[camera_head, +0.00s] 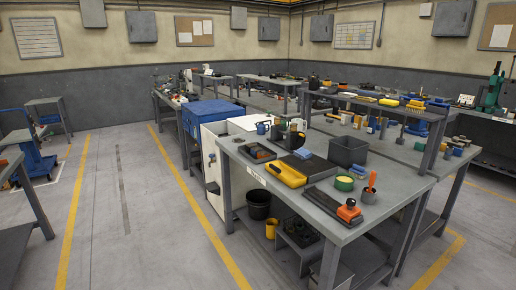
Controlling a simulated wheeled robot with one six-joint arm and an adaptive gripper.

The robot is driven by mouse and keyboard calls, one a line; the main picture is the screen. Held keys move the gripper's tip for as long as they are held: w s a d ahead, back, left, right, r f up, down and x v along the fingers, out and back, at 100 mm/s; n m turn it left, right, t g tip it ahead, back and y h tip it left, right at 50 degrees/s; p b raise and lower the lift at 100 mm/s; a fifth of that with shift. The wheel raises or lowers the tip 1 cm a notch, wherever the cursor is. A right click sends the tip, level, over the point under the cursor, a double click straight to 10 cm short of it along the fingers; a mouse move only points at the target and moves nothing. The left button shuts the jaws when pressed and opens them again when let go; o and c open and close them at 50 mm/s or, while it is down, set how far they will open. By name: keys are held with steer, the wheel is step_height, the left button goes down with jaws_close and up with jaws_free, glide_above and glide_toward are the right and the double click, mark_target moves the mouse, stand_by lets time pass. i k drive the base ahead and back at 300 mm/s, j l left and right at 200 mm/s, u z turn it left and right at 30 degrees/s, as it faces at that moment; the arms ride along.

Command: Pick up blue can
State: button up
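A small blue can-like thing (262,128) stands near the far left end of the grey workbench (235,146). It is too small to tell whether it is a can or a mug. Another small blue thing (457,152) lies on the bench's right side, and a flat blue piece (302,153) lies near the middle; neither clearly looks like a can. My gripper is not in view.
The bench holds a yellow case (286,174), a dark bin (347,151), a green roll (344,183), an orange-handled tool (349,211) and dark trays. A black bucket (258,204) sits below. The floor (130,220) at left is clear.

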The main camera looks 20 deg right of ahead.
mark_target(261, 131)
steer(key=i+j+z, duration=0.1)
steer(key=i+j, duration=0.25)
steer(key=i+j+z, duration=0.1)
steer(key=i+j, duration=0.25)
steer(key=j, duration=0.15)
steer(key=i+j+z, duration=0.1)
steer(key=i+j, duration=0.2)
steer(key=j, duration=0.15)
steer(key=i+j+z, duration=0.15)
steer(key=i+j, duration=0.2)
steer(key=j, duration=0.15)
